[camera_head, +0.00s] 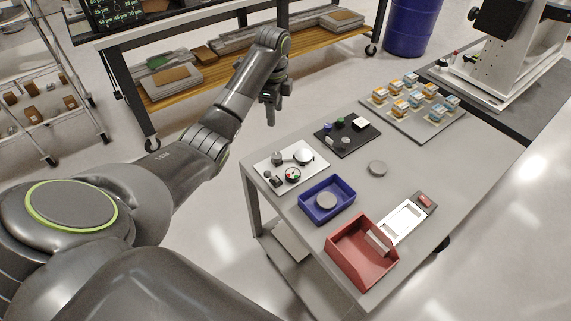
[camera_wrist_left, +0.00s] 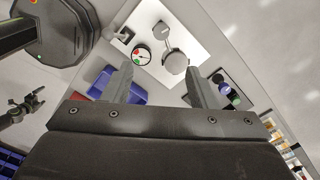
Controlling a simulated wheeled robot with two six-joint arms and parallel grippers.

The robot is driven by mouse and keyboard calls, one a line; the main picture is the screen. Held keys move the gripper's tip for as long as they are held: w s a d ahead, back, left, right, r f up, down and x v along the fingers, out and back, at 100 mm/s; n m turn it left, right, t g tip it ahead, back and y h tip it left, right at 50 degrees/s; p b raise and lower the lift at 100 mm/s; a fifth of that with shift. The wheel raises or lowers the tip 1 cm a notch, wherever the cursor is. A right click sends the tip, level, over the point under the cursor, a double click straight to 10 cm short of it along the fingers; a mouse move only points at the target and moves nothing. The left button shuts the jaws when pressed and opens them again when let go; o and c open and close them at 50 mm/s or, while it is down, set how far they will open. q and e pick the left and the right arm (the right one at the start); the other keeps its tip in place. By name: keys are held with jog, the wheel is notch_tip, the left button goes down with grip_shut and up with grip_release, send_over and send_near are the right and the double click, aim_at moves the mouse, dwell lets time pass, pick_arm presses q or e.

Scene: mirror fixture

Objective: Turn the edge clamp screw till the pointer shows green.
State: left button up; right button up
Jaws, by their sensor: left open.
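The white fixture plate (camera_head: 273,165) lies at the left corner of the grey table. In the left wrist view, the dial (camera_wrist_left: 141,55), the disc (camera_wrist_left: 175,62) and a smaller grey knob (camera_wrist_left: 163,31) show from above. Which part is the clamp screw, and where the pointer stands, is too small to tell. My left gripper (camera_head: 270,115) is open and empty, above and apart from the plate; its fingers (camera_wrist_left: 157,85) point towards it.
A white machine (camera_head: 510,65) stands at the back right. The floor left of the table is clear.

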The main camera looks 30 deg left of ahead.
pick_arm(q)
jog(key=m, duration=0.2)
jog(key=b, duration=0.7)
send_near(277, 155)
notch_tip(277, 155, down, 9)
jog(key=shift+r+p, duration=0.15)
jog(key=shift+p, duration=0.35)
pick_arm(e)
notch_tip(277, 155, down, 6)
jog(key=shift+s+f, duration=0.2)
jog(key=shift+s, duration=0.05)
jog(key=shift+d, duration=0.1)
pick_arm(q)
jog(key=c, duration=1)
jog(key=shift+o, duration=0.2)
pick_arm(e)
jog(key=shift+r, duration=0.1)
